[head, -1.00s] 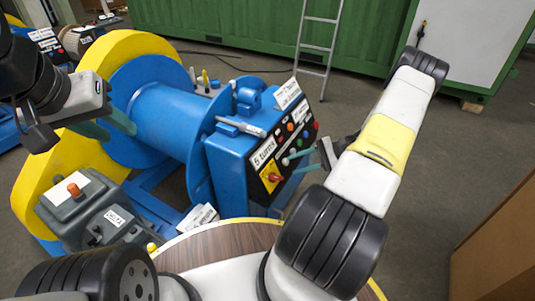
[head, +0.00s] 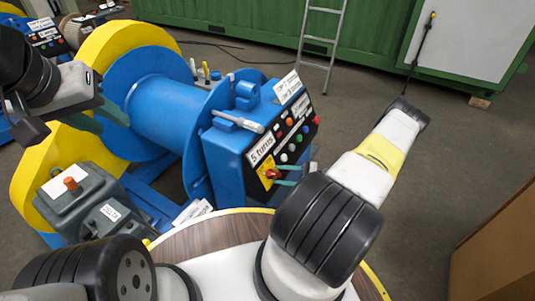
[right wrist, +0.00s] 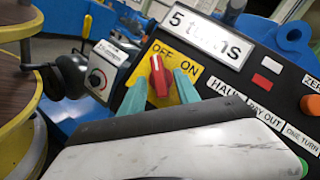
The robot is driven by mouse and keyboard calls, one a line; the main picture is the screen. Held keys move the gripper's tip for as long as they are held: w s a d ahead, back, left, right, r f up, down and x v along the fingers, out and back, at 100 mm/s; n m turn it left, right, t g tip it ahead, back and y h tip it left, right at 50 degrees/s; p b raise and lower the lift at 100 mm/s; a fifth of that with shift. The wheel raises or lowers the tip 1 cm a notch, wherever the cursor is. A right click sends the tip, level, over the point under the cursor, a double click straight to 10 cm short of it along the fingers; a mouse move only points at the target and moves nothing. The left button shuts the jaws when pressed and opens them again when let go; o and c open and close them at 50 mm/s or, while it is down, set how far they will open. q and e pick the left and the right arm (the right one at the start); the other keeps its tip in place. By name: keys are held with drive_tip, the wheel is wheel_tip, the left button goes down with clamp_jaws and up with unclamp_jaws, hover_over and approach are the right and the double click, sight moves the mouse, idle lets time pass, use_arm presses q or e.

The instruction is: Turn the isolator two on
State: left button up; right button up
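The isolator is a red rotary handle (right wrist: 158,77) on a yellow plate (right wrist: 189,92) marked OFF and ON. It sits on the black control panel beside the "5 turns" label (right wrist: 208,34), and its handle leans to the OFF side. In the head view the red handle (head: 271,173) is small, low on the blue machine's panel. My right gripper (right wrist: 160,76) is open, its teal fingers on either side of the handle; contact cannot be told. My left gripper (head: 100,118) is open and empty, above the grey box. No isolator number is readable.
A grey box (head: 82,200) with an orange knob stands in front. A ladder (head: 318,45) leans behind. Other buttons sit close beside the isolator.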

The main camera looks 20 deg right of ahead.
drive_tip(key=shift+w+a, duration=0.2)
drive_tip(key=shift+a, duration=0.25)
drive_tip(key=shift+c, duration=0.5)
clamp_jaws()
